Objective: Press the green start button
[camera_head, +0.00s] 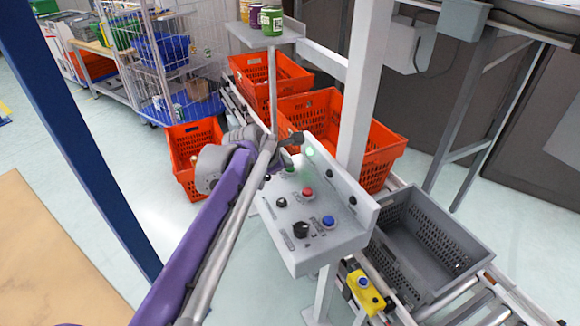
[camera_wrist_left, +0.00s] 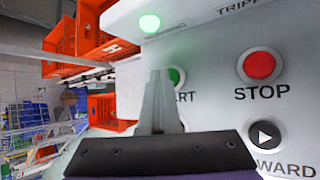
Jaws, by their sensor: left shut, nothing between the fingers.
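The green start button (camera_wrist_left: 175,77) is on the grey control panel (camera_wrist_left: 215,100), partly hidden behind my gripper in the left wrist view. A small part of the green button (camera_head: 289,169) shows in the head view beside my gripper. My left gripper (camera_wrist_left: 158,75) is shut and empty, its fingertips over the left part of the button; I cannot tell whether they touch it. In the head view my left gripper (camera_head: 283,153) is at the panel's far left corner, partly hidden by the arm. My right gripper is not in view.
A green lamp (camera_wrist_left: 150,23) glows above the button. A blue button (camera_head: 328,222) and black knob (camera_head: 301,230) sit nearer. Orange totes (camera_head: 375,150) stand behind; a grey tote (camera_head: 440,225) is at right.

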